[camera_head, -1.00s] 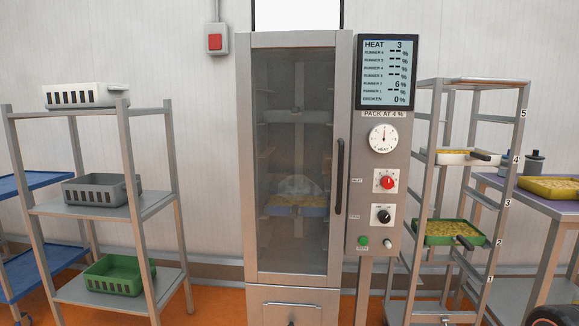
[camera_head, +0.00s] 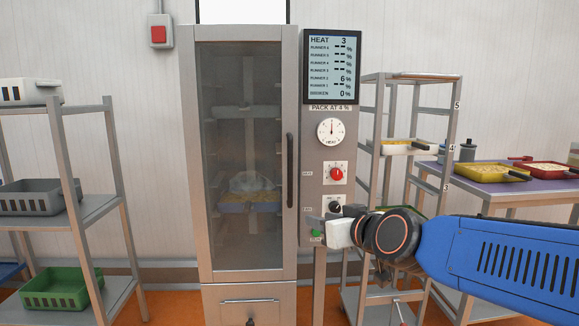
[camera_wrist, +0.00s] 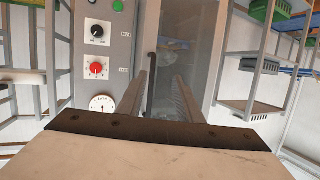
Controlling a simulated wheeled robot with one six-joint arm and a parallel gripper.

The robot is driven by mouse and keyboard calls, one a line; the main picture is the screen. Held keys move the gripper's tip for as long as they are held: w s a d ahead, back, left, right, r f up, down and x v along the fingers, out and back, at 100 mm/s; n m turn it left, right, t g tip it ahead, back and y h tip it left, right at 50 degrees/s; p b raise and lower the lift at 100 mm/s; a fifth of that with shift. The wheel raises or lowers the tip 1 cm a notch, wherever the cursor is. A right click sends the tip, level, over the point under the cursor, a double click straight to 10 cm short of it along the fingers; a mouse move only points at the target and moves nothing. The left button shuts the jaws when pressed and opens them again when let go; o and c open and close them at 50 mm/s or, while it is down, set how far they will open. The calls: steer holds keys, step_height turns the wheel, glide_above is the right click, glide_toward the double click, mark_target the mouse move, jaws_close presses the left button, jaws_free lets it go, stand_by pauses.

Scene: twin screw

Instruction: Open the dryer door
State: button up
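The dryer door (camera_head: 240,265) is a steel frame with a dark glass pane, and it is shut. Its black vertical handle (camera_head: 290,170) is on the right side of the door. In the wrist view, which is upside down, the handle (camera_wrist: 151,70) shows beyond my fingers, nearer the left one. My gripper (camera_head: 318,222) is in front of the control panel, to the lower right of the handle. In the wrist view my gripper (camera_wrist: 164,80) has its two fingers apart with nothing held between them.
The control panel (camera_head: 313,180) with dials and a screen (camera_head: 331,66) stands right of the door. A rack (camera_head: 452,120) with trays and a purple table (camera_head: 500,188) are further right. A shelf (camera_head: 95,208) with crates is on the left. A drawer (camera_head: 250,300) is below the door.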

mark_target(291, 165)
steer(key=w+a+r+m+t+h, duration=0.1)
steer(key=w+a+r+t, duration=0.25)
steer(key=w+r, duration=0.35)
steer(key=x, duration=1.5)
steer(key=shift+w+d+r, duration=0.3)
steer(key=shift+w+d, duration=0.05)
steer(key=shift+w, duration=0.1)
jaws_close()
